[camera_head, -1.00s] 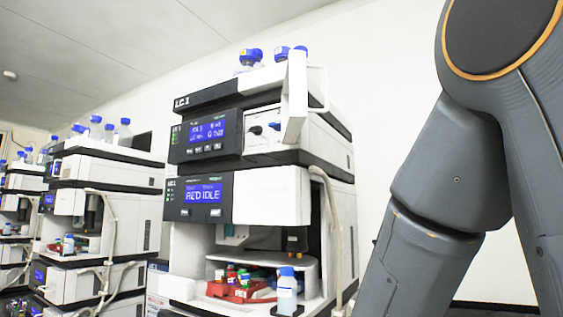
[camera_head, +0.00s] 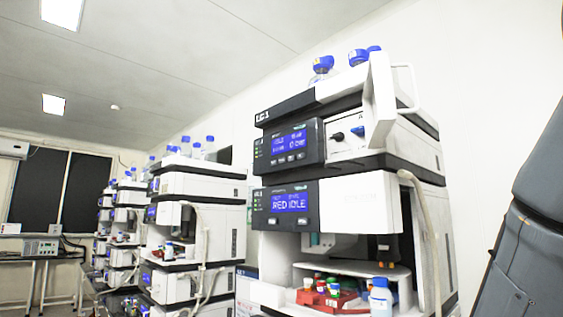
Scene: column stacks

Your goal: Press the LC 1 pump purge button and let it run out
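The LC 1 stack (camera_head: 345,185) stands right of centre in the head view. Its upper module, the likely pump, has a dark control panel (camera_head: 289,143) with a lit blue screen and a row of small buttons under it. The button labels are too small to read. A white door (camera_head: 380,98) on this module stands open at the right, showing dark knobs inside. My gripper is out of view; only part of my grey arm shows at the right edge.
Blue-capped bottles (camera_head: 321,68) stand on top of the stack. A red vial rack (camera_head: 327,298) and a blue-capped bottle (camera_head: 381,298) sit in the open lower bay. A pale tube (camera_head: 424,225) hangs down the right side. More stacks (camera_head: 195,225) stand to the left.

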